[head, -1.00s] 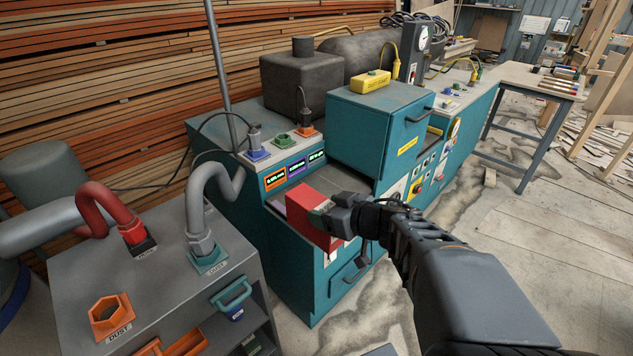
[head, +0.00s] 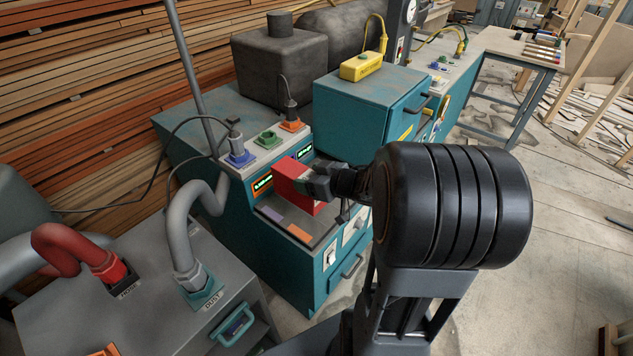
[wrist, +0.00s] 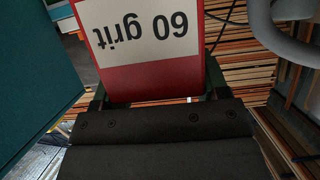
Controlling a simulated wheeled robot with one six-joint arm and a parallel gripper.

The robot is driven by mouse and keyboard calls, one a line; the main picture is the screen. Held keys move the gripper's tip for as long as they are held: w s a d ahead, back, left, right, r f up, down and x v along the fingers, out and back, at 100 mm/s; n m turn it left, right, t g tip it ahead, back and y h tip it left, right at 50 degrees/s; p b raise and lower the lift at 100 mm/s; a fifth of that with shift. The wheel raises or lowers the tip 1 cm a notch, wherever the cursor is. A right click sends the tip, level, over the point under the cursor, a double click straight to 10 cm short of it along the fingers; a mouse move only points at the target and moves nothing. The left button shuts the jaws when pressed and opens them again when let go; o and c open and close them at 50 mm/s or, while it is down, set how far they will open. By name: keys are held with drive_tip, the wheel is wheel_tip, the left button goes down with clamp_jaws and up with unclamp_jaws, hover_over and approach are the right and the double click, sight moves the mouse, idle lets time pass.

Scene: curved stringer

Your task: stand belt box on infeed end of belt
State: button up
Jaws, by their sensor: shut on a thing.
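The belt box is a red box (head: 293,183) with a white "60 grit" label, which reads upside down in the wrist view (wrist: 150,75). My gripper (head: 309,186) is shut on it. In the wrist view the dark fingers (wrist: 155,98) lie on either side of the box's near end. The box is over the grey bed (head: 262,204) in the front bay of the teal machine. A purple patch (head: 270,214) and an orange patch (head: 299,233) show on the bed left of and below the box. I cannot tell whether its underside touches the bed.
A teal cabinet (head: 355,112) with a yellow box (head: 361,66) on top stands right of the box. Lit displays and coloured sockets (head: 240,158) line the panel behind. A grey hose (head: 179,215) and grey cart (head: 145,300) are at left.

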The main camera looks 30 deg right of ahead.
drive_tip(key=w+d+f+b, duration=0.1)
drive_tip(key=w+d+f, duration=0.4)
drive_tip(key=f, duration=0.5)
drive_tip(key=shift+w+f+b, duration=0.2)
drive_tip(key=shift+w+b, duration=0.2)
drive_tip(key=shift+w, duration=0.3)
drive_tip(key=shift+f, duration=0.15)
drive_tip(key=o, duration=1.5)
drive_tip(key=shift+c, duration=0.2)
